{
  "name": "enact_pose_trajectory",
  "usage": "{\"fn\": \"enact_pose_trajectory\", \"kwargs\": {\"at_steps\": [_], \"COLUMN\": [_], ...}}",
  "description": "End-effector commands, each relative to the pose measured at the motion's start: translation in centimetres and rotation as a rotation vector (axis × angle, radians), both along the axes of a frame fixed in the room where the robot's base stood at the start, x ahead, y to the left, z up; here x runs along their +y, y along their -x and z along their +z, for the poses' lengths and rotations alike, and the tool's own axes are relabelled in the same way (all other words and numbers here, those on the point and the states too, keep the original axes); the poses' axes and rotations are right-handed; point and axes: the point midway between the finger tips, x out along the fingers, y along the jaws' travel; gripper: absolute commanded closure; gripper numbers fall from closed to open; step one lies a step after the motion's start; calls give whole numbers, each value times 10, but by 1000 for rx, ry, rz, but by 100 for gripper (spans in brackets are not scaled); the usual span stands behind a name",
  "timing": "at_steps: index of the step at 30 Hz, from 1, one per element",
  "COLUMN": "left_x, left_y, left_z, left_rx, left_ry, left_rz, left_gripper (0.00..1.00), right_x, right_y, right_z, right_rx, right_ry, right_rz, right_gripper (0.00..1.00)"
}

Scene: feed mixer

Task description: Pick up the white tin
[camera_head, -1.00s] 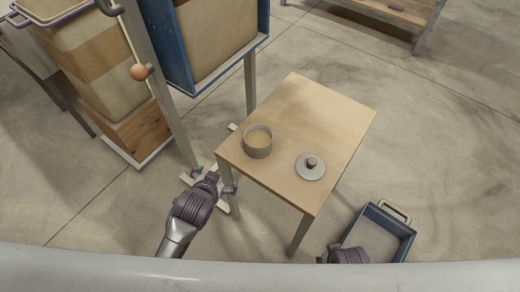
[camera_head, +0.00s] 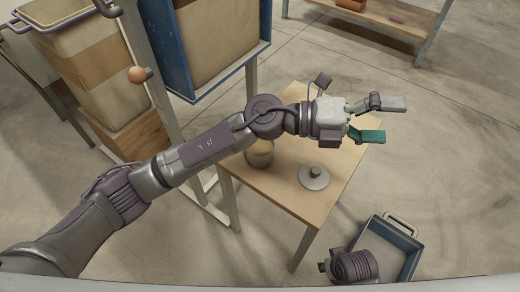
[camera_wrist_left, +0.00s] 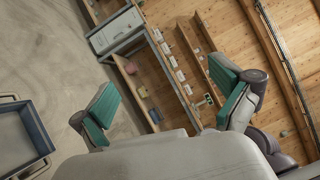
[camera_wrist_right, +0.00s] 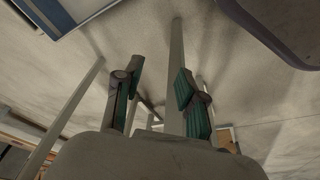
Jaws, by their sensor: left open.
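A pale round tin (camera_head: 260,157) stands on the small wooden table (camera_head: 285,197); my left arm hides much of it. I cannot tell whether it is the white tin. A grey round lid with a dark knob (camera_head: 314,176) lies beside it. My left gripper (camera_head: 384,119) is open and empty, above and beyond the table's right side, pointing right. Its spread fingers also show in the left wrist view (camera_wrist_left: 167,105). My right gripper (camera_wrist_right: 160,98) shows in the right wrist view with its fingers apart and nothing between them.
A blue tray (camera_head: 409,256) is at the lower right, beside my right arm. A blue-framed hopper (camera_head: 219,55) and tall bins (camera_head: 92,62) stand at the left. The left wrist view shows a shelf (camera_wrist_left: 137,88) with several small items.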

Motion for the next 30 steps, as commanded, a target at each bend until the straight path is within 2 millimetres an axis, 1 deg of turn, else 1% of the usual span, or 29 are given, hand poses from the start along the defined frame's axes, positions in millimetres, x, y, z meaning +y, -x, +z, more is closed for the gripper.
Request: {"fn": "enact_pose_trajectory", "kwargs": {"at_steps": [1, 2, 3, 5, 6, 7, 9, 12, 13, 15, 17, 20, 24, 27, 30], "left_x": [-1, 4, 18, 51, 77, 98, 141, 183, 191, 204, 210, 211, 211, 211, 210], "left_y": [4, 4, -4, -26, -46, -61, -91, -119, -124, -131, -134, -134, -134, -134, -134], "left_z": [-32, -55, -83, -115, -129, -136, -140, -133, -130, -129, -133, -150, -179, -196, -206], "left_rx": [-163, -244, -338, -449, -505, -536, -579, -601, -604, -604, -604, -602, -602, -603, -606], "left_ry": [-205, -332, -505, -764, -928, -1045, -1269, -1476, -1516, -1576, -1601, -1606, -1603, -1601, -1599], "left_rz": [-110, -169, -234, -302, -327, -339, -346, -336, -332, -326, -325, -327, -328, -327, -327], "left_gripper": [0, 0, 0, 0, 0, 0, 0, 0, 0, 0, 0, 0, 0, 0, 0], "right_x": [0, 0, 0, 0, 0, 0, 0, 0, 0, 0, 0, 0, 0, 0, 0], "right_y": [0, 0, 0, 0, 0, 0, 0, 0, 0, 0, -1, -2, -3, -3, -3], "right_z": [0, 0, 0, 0, 1, 1, 1, 1, 1, 2, 3, 8, 17, 23, 28], "right_rx": [0, 0, 0, 0, -1, -1, -1, -1, -1, -1, -3, -7, -12, -14, -16], "right_ry": [0, 0, 0, 0, 0, 0, 0, 0, 0, 0, -1, -1, -1, -1, -2], "right_rz": [0, 0, 0, 0, 0, 0, 0, 0, 0, 0, -1, -1, -2, -2, -3], "right_gripper": [60, 60, 60, 60, 60, 60, 60, 60, 60, 60, 60, 60, 60, 60, 60]}}
